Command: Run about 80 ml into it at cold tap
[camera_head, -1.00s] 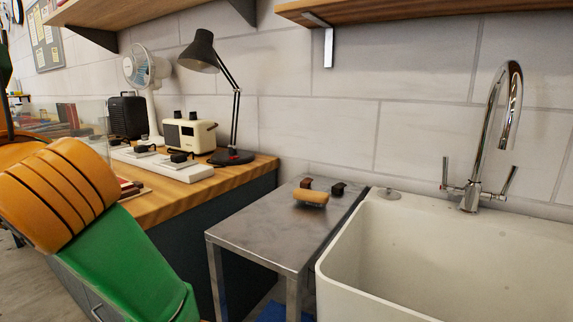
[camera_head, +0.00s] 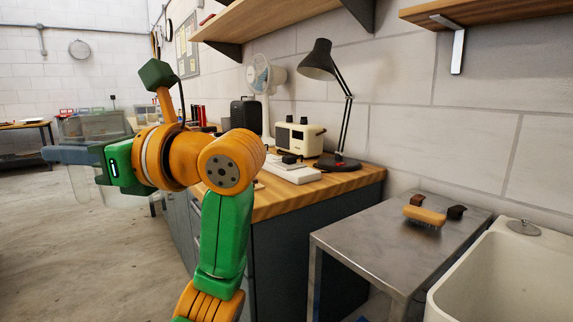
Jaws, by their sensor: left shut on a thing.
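My left gripper (camera_head: 62,155) is at the left of the head view, beyond the wooden bench's end. It is shut on a clear see-through container (camera_head: 92,128), held up above the floor. The container is faint, and I cannot tell whether any liquid is in it. The white sink (camera_head: 475,285) shows only in part at the lower right, far from the gripper. The tap is out of the frame. My right gripper is not in view.
Open floor (camera_head: 70,240) lies at the left.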

